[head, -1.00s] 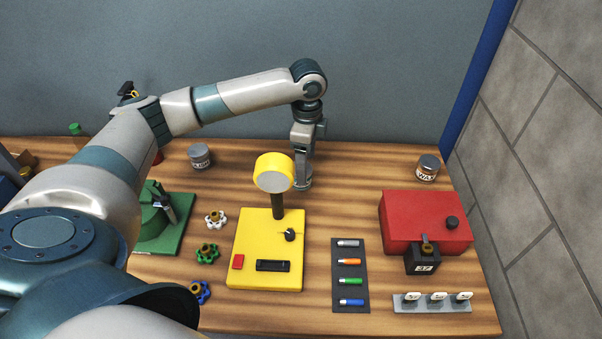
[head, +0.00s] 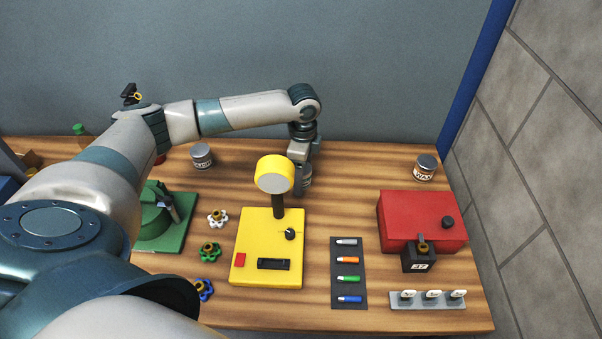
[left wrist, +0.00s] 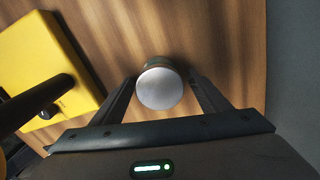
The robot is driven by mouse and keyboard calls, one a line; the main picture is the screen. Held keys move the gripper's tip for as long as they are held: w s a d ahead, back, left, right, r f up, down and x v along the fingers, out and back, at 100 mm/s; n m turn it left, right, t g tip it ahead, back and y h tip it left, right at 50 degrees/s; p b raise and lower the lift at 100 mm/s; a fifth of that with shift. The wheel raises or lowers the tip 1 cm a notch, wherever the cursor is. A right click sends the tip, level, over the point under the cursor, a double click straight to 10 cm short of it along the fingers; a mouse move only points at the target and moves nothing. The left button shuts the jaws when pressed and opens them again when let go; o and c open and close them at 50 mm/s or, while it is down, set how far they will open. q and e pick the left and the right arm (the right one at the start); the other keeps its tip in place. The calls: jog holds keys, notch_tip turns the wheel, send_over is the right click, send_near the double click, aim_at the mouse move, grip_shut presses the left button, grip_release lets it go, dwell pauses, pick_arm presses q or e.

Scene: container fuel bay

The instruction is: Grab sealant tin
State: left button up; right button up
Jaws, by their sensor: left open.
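A tin with a pale grey lid (left wrist: 160,88) stands upright on the wooden bench in the left wrist view. In the head view that tin (head: 308,182) is mostly hidden by my left gripper and its label cannot be read, so I cannot confirm it is the sealant tin. My left gripper (head: 302,186) points down at the tin, behind the yellow device. In the left wrist view my left gripper (left wrist: 163,77) is open, with one finger on each side of the tin. My right gripper is not in view.
A yellow device (head: 266,250) with a round-headed post stands close in front. A grey tin (head: 201,156) stands at the left, its label unclear; a tin marked WAX (head: 425,168) stands right, behind a red box (head: 420,222). The bench between gripper and WAX tin is clear.

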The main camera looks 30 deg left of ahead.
pick_arm(q)
jog(key=shift+c, duration=0.2)
jog(key=c, duration=1.2)
jog(key=shift+r, duration=0.2)
jog(key=shift+w+r+b, duration=0.1)
jog(key=shift+r+b, duration=0.45)
jog(key=shift+r, duration=0.05)
notch_tip(320, 180, up, 2)
jog(key=shift+d+r+b, duration=0.1)
jog(key=shift+r+b, duration=0.15)
jog(key=shift+b, duration=0.4)
jog(key=shift+s+d+r+b, duration=0.55)
jog(key=shift+d+r, duration=0.6)
jog(key=shift+d, duration=0.7)
jog(key=shift+s+d+r+b, duration=0.55)
jog(key=shift+d+r, duration=0.65)
jog(key=shift+d, duration=0.6)
jog(key=shift+s+d+r+b, duration=0.5)
jog(key=shift+d+r, duration=0.65)
jog(key=shift+d, duration=0.7)
jog(key=shift+s, duration=0.1)
